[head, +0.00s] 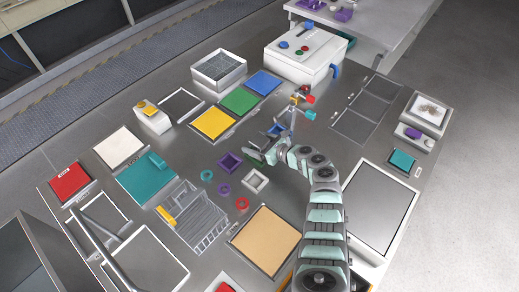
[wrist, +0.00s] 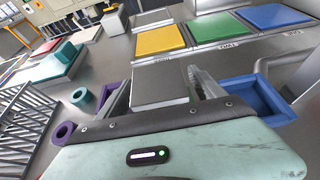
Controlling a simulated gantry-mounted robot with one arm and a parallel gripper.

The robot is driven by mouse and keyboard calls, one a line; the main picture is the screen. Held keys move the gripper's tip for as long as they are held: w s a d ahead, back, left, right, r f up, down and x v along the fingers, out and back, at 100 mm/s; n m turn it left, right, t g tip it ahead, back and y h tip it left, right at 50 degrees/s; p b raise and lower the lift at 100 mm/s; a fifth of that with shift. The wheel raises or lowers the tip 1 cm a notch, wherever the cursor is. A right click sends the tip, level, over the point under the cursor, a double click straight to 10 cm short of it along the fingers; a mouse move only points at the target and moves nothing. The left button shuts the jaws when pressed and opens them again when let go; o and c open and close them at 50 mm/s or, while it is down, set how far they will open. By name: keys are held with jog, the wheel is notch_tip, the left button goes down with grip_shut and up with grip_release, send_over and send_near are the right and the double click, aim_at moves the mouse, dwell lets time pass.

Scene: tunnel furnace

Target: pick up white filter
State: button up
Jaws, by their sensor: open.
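The white filter (head: 255,181) looks like a small square open frame lying flat on the grey table, in the middle of the head view. I cannot make it out in the wrist view, where my gripper's body covers the near part. My gripper (head: 260,148) is open, above the table and behind the white filter as the head view shows it, apart from it. A purple square frame (head: 229,162) lies to the left of the white filter. A blue square frame (head: 278,130) lies beyond my gripper; it also shows at the right of the wrist view (wrist: 268,99).
Teal (head: 207,175), purple (head: 224,190) and red (head: 242,204) rings lie left of the white filter. A wire rack (head: 203,222) and a tan panel (head: 265,241) are nearer. Yellow (head: 213,123), green and blue panels lie beyond, before a white box (head: 305,60).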

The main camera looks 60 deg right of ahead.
jog(key=shift+w+d+f, duration=0.2)
jog(key=shift+w+f, duration=0.2)
jog(key=shift+w, duration=0.15)
jog(key=shift+r, duration=0.1)
grip_shut()
dwell(0.4)
jog(key=shift+r, duration=0.1)
